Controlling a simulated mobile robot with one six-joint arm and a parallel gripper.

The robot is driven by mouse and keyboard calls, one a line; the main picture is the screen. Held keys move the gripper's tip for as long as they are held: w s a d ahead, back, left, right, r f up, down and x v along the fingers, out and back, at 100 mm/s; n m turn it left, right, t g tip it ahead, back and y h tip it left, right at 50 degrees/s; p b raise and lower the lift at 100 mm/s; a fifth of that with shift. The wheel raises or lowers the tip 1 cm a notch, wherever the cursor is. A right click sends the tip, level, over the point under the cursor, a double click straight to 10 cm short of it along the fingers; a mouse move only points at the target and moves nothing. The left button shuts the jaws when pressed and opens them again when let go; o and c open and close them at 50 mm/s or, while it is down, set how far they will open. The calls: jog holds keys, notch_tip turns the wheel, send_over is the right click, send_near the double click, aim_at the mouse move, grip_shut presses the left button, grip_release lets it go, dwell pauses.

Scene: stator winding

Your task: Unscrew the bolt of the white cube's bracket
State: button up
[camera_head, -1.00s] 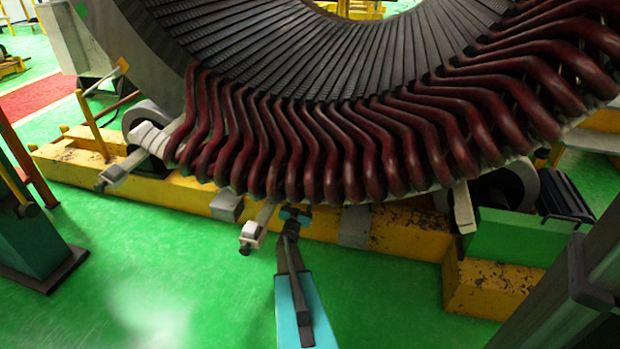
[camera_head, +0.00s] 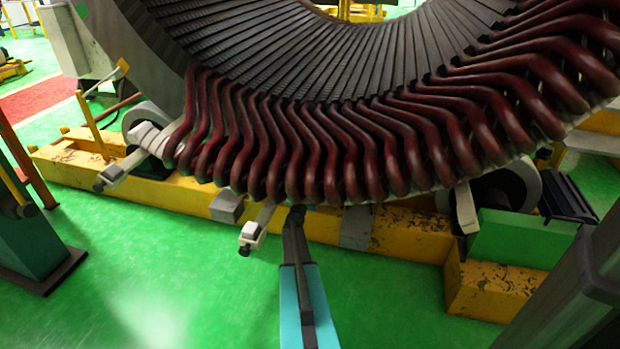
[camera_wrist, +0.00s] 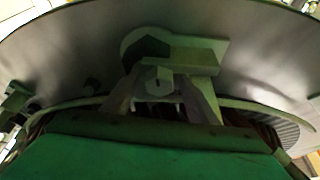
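A bracket with a small white cube (camera_head: 251,232) sticks out below the red coils in the head view. A dark bolt end (camera_head: 244,250) shows at its lower tip. My gripper is mostly hidden in the head view; my arm's dark end (camera_head: 296,217) reaches up to the coils' lower edge, right of the white cube and apart from it. In the wrist view a pale block with a hexagonal face (camera_wrist: 159,82) sits in shadow at the centre, under a bracket-like plate (camera_wrist: 185,50). Slanted parts flank it; I cannot tell whether they are my fingers.
The red coils (camera_head: 330,150) of the large stator hang close above my arm's end. A yellow base beam (camera_head: 400,235) runs behind it. Another bracket (camera_head: 118,172) sticks out at the left. Green floor (camera_head: 180,250) in front is clear.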

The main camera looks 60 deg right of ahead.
jog(key=c, duration=1)
jog(key=shift+n+t, duration=0.4)
jog(key=shift+n, duration=0.1)
jog(key=shift+s+d+r+n+t+y, duration=0.15)
jog(key=shift+n+t+y, duration=0.85)
jog(key=shift+n, duration=2.35)
jog(key=shift+s+r+n+t+y, duration=0.2)
jog(key=shift+n+t+y, duration=0.8)
jog(key=shift+n, duration=2.3)
jog(key=shift+s+d+r+n+t+y, duration=0.2)
jog(key=shift+n+t+y, duration=0.8)
jog(key=shift+n, duration=2.35)
jog(key=shift+a+f+g+y, duration=0.15)
jog(key=shift+g+y, duration=0.15)
